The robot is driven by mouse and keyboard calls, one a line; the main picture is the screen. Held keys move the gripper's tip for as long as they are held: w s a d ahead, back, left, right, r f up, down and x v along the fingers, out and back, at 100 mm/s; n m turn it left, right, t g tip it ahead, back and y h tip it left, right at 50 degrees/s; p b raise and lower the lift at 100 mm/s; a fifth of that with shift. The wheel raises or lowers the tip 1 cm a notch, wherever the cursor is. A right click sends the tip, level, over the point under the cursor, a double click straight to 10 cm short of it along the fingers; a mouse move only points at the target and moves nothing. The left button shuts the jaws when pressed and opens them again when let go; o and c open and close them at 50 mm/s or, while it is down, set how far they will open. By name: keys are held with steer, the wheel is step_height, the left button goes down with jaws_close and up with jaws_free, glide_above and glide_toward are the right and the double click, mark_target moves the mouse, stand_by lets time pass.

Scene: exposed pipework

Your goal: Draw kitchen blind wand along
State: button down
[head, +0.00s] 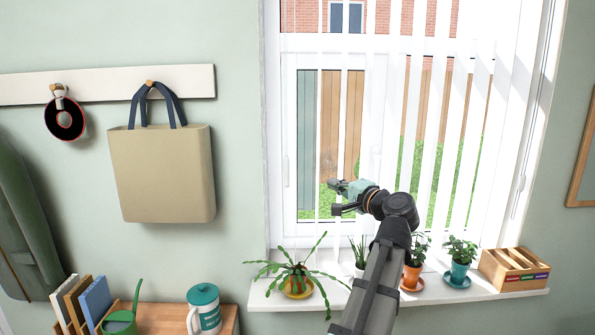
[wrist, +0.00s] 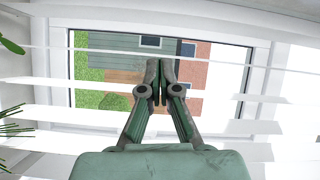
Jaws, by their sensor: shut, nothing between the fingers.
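White vertical blind slats (head: 430,130) hang across the window in spaced strips. A thin pale wand or cord (head: 533,125) runs down the right side of the window, with a thicker lower end; I cannot tell for sure that it is the blind wand. My gripper (head: 334,198) is in front of the left-middle slats, pointing left, well away from that wand. In the wrist view my gripper (wrist: 160,68) has its fingers together with nothing between them. The slats (wrist: 60,118) lie sideways there, beyond the fingers, and no wand can be made out.
The white sill (head: 330,299) bears a trailing plant (head: 297,281), potted plants (head: 461,258) and a wooden box (head: 514,268). A tote bag (head: 162,172) hangs on the left wall. A low wooden top (head: 160,315) holds a jug (head: 204,309) and books (head: 95,297).

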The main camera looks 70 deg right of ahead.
steer(key=w+d+m+p, duration=0.1)
steer(key=w+d+p, duration=0.3)
steer(key=w, duration=0.8)
steer(key=shift+w+d+p, duration=0.2)
steer(key=shift+w+p, duration=0.1)
steer(key=shift+p, duration=0.2)
